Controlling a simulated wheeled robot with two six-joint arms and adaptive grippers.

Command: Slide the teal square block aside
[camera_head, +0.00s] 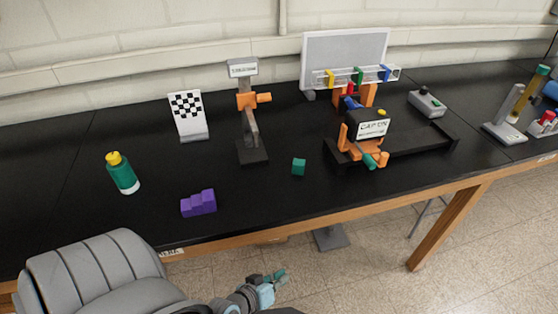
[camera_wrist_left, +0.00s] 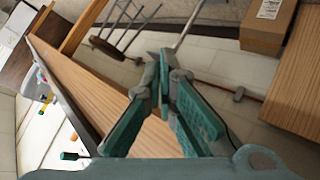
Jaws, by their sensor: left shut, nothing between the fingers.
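The teal square block (camera_head: 299,167) sits on the black tabletop (camera_head: 240,200), near the middle of the table in the head view. My left gripper (camera_head: 279,276) is below and in front of the table's front edge, well apart from the block. In the left wrist view the left gripper (camera_wrist_left: 163,60) has its teal fingers brought together at the tips, with nothing between them. The teal block cannot be made out in the left wrist view. My right gripper is not in either view.
A purple stepped block (camera_head: 198,203) and a green bottle with a yellow cap (camera_head: 122,173) stand left of the teal block. A post with an orange clamp (camera_head: 252,110) stands behind it. An orange and black fixture (camera_head: 365,135) is to its right. Tabletop in front is clear.

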